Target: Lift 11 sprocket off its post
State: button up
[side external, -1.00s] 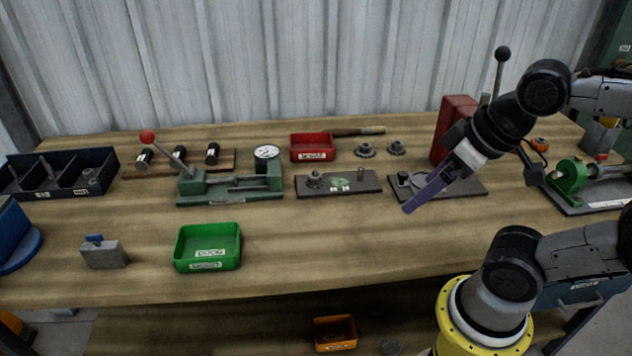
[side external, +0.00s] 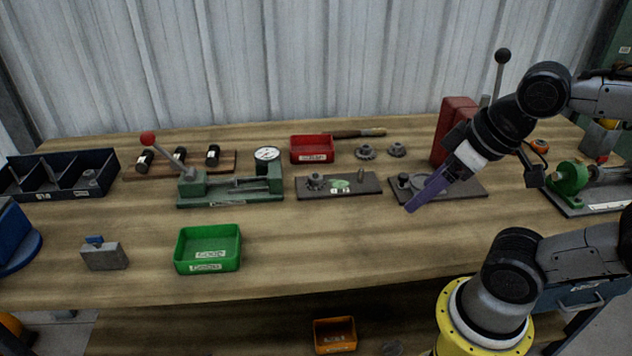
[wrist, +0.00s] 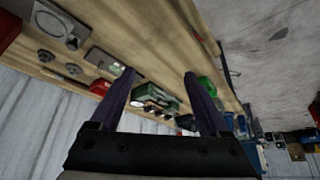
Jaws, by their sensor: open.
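A small dark toothed sprocket (side external: 316,181) sits around a post at the left end of a dark plate (side external: 350,192). Its number is too small to read. A bare post (side external: 361,174) stands at the plate's right end, with small white labels along the front. My gripper (side external: 410,208) is to the right of this plate and above the table, its purple fingers tilted down to the left. In the wrist view my gripper (wrist: 160,75) is open, with nothing between the fingers. There, the plate (wrist: 104,60) lies left of the fingers and its sprocket cannot be made out clearly.
Two loose sprockets (side external: 380,151) lie behind the plate, near a red bin (side external: 312,149). A green fixture with a red-knobbed lever (side external: 230,186) stands left. Another plate (side external: 468,190) is beneath my gripper. A green bin (side external: 208,250) is in front, with bare table to its right.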

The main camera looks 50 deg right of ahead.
dwell(0.3)
jog(key=w+d+r+m+h, duration=0.1)
jog(key=w+d+r+m, duration=0.2)
jog(key=w+r+m, duration=0.45)
jog(key=m+g+h, duration=0.2)
send_over(315, 174)
jog(key=s+a, duration=0.2)
jog(key=shift+n, duration=0.25)
jog(key=f, duration=2)
jog(key=shift+d, duration=0.2)
jog(key=shift+x, duration=3.2)
grip_shut()
jog(key=shift+r, duration=0.1)
